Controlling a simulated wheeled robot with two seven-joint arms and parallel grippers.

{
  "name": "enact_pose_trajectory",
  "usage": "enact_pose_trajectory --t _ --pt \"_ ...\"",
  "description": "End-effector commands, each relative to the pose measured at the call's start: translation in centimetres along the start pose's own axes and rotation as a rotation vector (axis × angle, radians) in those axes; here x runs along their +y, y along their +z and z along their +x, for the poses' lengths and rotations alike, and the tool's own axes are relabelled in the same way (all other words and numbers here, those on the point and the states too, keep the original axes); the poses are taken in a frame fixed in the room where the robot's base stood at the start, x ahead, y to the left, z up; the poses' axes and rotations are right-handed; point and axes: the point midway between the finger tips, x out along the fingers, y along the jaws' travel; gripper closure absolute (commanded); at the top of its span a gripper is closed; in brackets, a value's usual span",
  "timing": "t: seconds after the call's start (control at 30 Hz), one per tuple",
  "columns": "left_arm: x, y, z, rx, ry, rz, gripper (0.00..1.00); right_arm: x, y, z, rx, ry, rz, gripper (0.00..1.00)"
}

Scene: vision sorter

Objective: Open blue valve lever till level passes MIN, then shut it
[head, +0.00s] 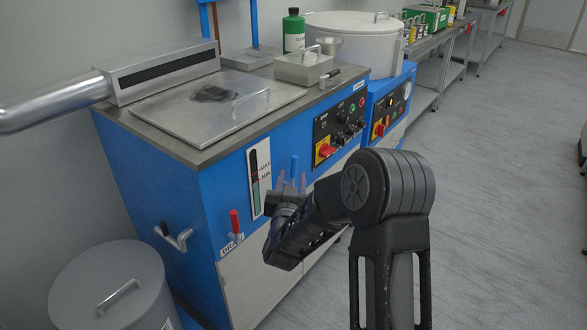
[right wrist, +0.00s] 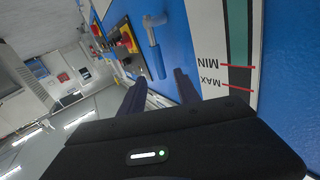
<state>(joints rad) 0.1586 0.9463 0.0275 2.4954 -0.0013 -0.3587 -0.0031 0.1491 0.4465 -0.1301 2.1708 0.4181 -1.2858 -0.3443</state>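The blue valve lever (head: 294,167) stands upright on the front of the blue machine; it also shows in the right wrist view (right wrist: 155,55). My right gripper (head: 290,184) is open, its two fingers apart in front of the lever. In the right wrist view the fingers (right wrist: 158,92) point at the valve, with the lever in line with the gap and nothing visibly gripped. The level gauge (head: 258,178) with red MAX and MIN marks is left of the lever. Its teal column appears to end below MIN. My left gripper is not in view.
A red lever (head: 235,222) above a DRAIN label is at the lower left of the gauge. A control panel (head: 340,130) with knobs is to the upper right. A grey lidded drum (head: 110,290) stands at the lower left. Open floor (head: 490,200) lies to the right.

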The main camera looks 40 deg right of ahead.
Motion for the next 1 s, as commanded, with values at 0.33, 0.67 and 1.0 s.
enact_pose_trajectory --t 0.33,0.67,1.0 --pt "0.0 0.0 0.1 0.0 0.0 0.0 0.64 0.1 0.1 4.8 -0.001 0.001 -0.001 0.61" --pt "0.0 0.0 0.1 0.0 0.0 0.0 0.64 0.0 0.0 5.3 0.0 -0.001 0.0 0.61" --pt "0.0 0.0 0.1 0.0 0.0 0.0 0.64 0.0 0.0 5.3 0.0 0.0 0.0 0.88"
